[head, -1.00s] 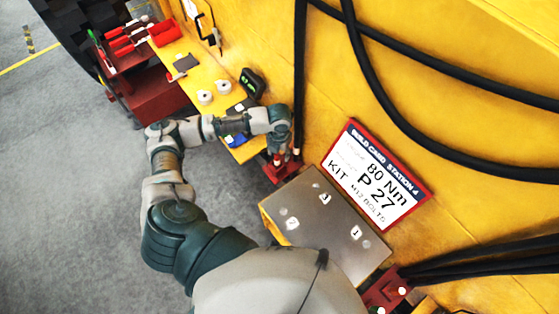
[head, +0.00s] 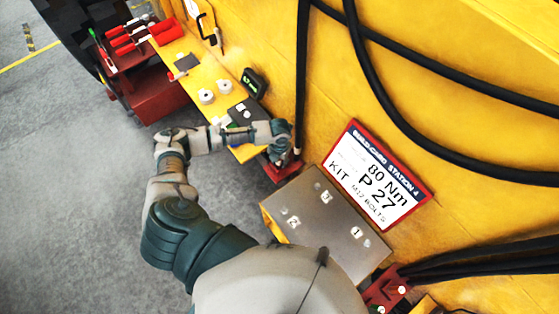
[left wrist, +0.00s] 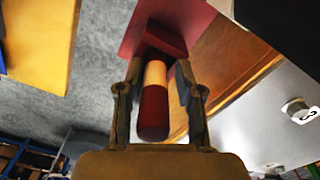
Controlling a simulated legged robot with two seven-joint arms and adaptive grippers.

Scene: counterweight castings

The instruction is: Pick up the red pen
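In the left wrist view the red pen (left wrist: 153,112), a dark red cylinder with a cream band, points toward the camera. Its far end meets a red bracket (left wrist: 130,38). My left gripper (left wrist: 160,75) has one finger on each side of the pen, with a visible gap at least on the right, so it looks open around it. In the head view my left gripper (head: 284,152) is over the red bracket (head: 282,172) beside the yellow wall. The pen is not clearly visible there, hidden by the gripper. My right gripper is not in view.
A metal-topped box (head: 320,220) with numbered tags stands close to the bracket. A yellow shelf (head: 215,70) holds white rolls (head: 207,96) and a dark device (head: 253,82). Black cables (head: 303,70) hang on the wall by a sign (head: 377,178). Open floor lies left.

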